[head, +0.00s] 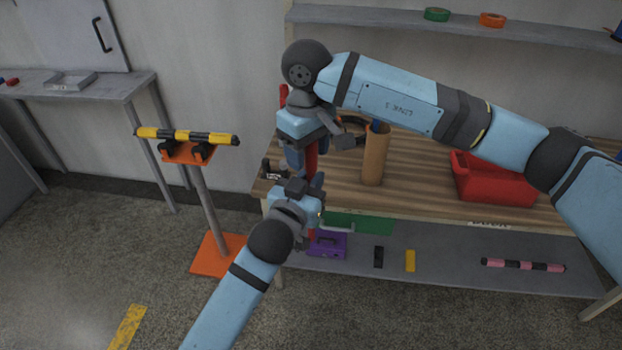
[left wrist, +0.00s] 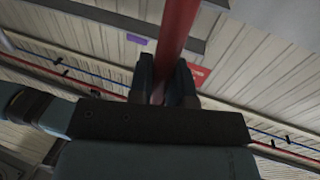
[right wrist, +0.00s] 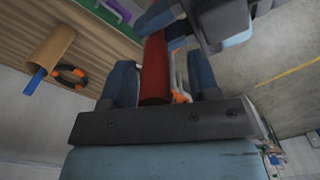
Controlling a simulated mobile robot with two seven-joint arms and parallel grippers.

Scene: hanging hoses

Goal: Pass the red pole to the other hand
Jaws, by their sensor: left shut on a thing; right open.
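The red pole (head: 311,161) stands roughly upright in front of the workbench, partly hidden by both grippers in the head view. My left gripper (head: 307,189) is shut on its lower part. In the left wrist view the pole (left wrist: 176,35) runs out from between the fingers. My right gripper (head: 307,150) is higher on the pole and open. In the right wrist view the pole (right wrist: 155,75) lies between the two parted fingers, with my left gripper (right wrist: 185,25) just beyond. I cannot tell whether a right finger touches it.
The workbench (head: 425,165) carries a brown cylinder (head: 375,158) close to the grippers and a red bin (head: 495,180). A stand (head: 205,195) at the left holds a yellow-black pole (head: 187,136). A purple box (head: 327,245) sits on the lower shelf. Open floor lies at front left.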

